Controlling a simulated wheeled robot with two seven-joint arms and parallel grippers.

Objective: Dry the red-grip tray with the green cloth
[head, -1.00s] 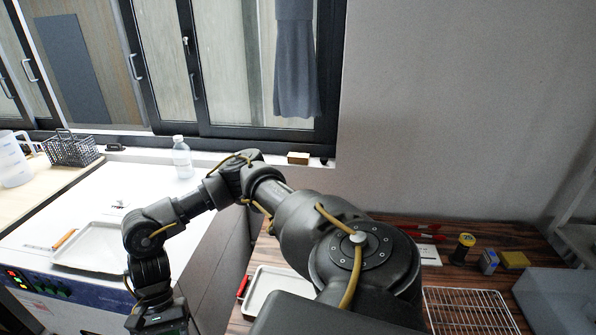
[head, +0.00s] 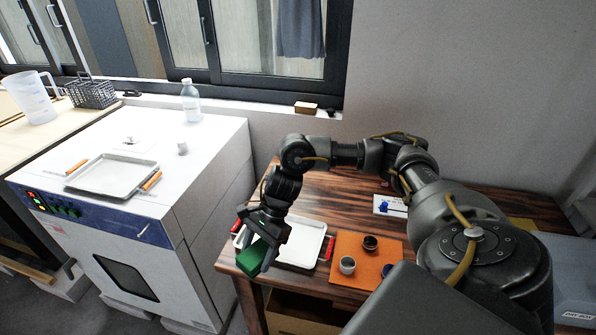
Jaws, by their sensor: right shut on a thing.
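The red-grip tray (head: 301,246) is a shallow white tray on the dark wooden table. A red grip (head: 329,249) shows at its right end and another at its left end. My right gripper (head: 259,250) is shut on the green cloth (head: 251,269), a folded green block. It holds the cloth near the tray's left front side and hides part of the tray. I cannot tell whether the cloth touches the tray. My left gripper is not in view.
A similar tray with orange grips (head: 111,176) lies on the white drying oven (head: 205,150), with a bottle (head: 190,101) behind it. A grey box (head: 568,262) stands far right.

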